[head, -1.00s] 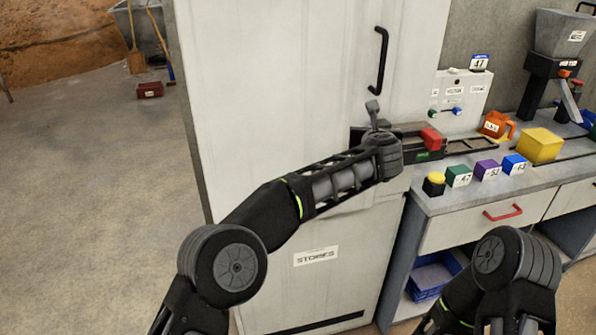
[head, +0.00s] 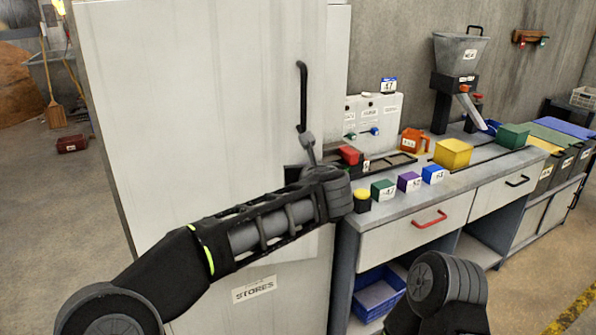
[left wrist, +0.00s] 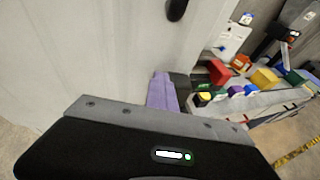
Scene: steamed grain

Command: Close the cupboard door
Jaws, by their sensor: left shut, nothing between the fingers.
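The tall pale cupboard door (head: 200,110) with a STORES label (head: 254,289) fills the left and middle of the head view. Its black upright handle (head: 302,95) is near its right edge. A narrow pale strip shows past that edge; I cannot tell how wide any gap is. My left arm reaches across the door, its wrist below the handle. In the left wrist view my left gripper (left wrist: 162,88) is shut and empty, close to the pale door surface (left wrist: 90,55); contact is unclear. My right arm shows at the lower right, its gripper out of view.
Right of the cupboard is a workbench with a red drawer handle (head: 429,219), small coloured blocks, a yellow box (head: 453,154), an orange jug (head: 414,141) and a hopper (head: 460,55). A blue crate (head: 378,296) sits below. Floor is open at left.

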